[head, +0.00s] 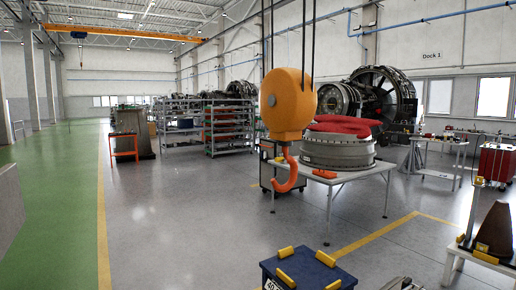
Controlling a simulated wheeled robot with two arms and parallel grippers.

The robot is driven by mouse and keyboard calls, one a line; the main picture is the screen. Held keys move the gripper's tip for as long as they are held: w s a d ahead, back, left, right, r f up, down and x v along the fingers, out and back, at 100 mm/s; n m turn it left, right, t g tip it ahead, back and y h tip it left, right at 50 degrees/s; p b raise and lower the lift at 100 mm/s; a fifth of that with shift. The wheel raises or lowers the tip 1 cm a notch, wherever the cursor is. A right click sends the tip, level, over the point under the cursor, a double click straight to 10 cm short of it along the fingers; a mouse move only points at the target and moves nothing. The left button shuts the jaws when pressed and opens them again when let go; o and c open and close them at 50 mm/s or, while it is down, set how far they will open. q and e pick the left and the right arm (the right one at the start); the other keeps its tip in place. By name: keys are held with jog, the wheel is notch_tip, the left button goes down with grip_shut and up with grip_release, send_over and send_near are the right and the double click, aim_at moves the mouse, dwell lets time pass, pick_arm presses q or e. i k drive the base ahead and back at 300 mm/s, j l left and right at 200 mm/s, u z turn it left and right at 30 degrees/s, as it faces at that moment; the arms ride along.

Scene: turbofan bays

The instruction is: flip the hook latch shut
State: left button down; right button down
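The crane hook (287,178) is orange-red and hangs below a yellow hook block (288,103) in the middle of the head view. Its tip curves to the left and its mouth faces left. A small dark part shows at the neck just under the block. I cannot make out the latch or tell whether it is open or shut. Neither of my grippers can be made out in this view.
Behind the hook, a white table (350,177) bears a grey engine ring (338,150) with a red sling (343,126) on top. A blue box (306,272) with yellow blocks is near the bottom edge. Open grey floor (190,220) lies to the left.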

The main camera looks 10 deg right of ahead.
aim_at(281, 159)
jog(key=i+l+u, duration=0.1)
jog(key=i, duration=0.35)
jog(key=i+l+u, duration=0.1)
jog(key=i, duration=0.3)
jog(key=l, duration=0.1)
